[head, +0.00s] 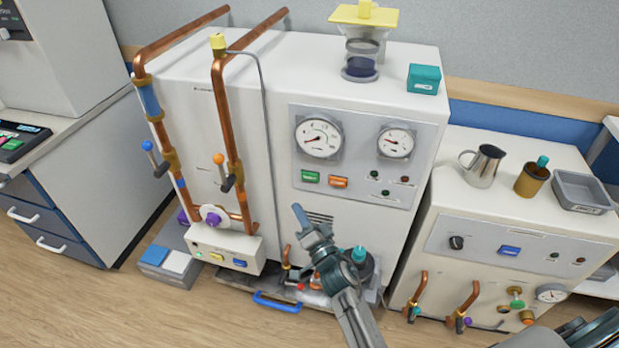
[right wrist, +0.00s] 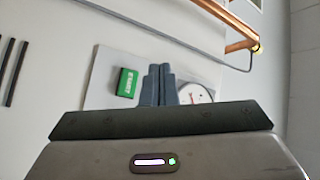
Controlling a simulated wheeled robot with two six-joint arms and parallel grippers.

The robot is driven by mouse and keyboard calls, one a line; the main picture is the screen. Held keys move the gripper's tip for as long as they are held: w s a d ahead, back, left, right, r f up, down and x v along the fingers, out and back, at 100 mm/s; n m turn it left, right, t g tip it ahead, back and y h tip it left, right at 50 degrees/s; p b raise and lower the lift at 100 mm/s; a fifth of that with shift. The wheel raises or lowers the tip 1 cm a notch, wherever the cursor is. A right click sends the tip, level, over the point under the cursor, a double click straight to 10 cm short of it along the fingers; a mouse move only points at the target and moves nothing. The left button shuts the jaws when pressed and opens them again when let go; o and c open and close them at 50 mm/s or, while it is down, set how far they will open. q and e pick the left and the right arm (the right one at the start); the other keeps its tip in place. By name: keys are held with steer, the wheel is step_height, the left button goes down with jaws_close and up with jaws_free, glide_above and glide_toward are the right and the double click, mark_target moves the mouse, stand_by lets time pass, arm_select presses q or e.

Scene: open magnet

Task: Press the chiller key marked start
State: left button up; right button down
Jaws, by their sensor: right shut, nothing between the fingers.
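The white chiller cabinet has a grey panel with a green key (head: 310,177) and an orange key (head: 338,182) beside it, below the large round gauge (head: 319,137). In the right wrist view the green key (right wrist: 127,82) shows lettering that appears to read START. My right gripper (head: 299,211) is shut and empty, in front of the cabinet and below the green key in the head view. In the right wrist view its closed fingertips (right wrist: 159,70) lie between the green key and a gauge (right wrist: 196,94), apart from the key. My left gripper is not in view.
Copper pipes (head: 228,120) with valve handles run down the cabinet's left front. A smaller gauge (head: 396,142) sits right of the keys. A blue-handled tray (head: 277,302) lies at the cabinet's foot. A second unit (head: 515,240) stands to the right.

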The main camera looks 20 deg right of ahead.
steer(key=b, duration=0.2)
glide_toward(302, 174)
steer(key=w+a, duration=0.2)
steer(key=w, duration=0.1)
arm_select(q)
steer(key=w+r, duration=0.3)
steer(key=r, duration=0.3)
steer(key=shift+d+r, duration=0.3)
arm_select(e)
steer(key=shift+w+d+r, duration=0.4)
steer(key=shift+w+r, duration=0.1)
steer(key=shift+w, duration=0.1)
stand_by(0.6)
steer(key=shift+w+d, duration=0.2)
steer(key=shift+w, duration=0.1)
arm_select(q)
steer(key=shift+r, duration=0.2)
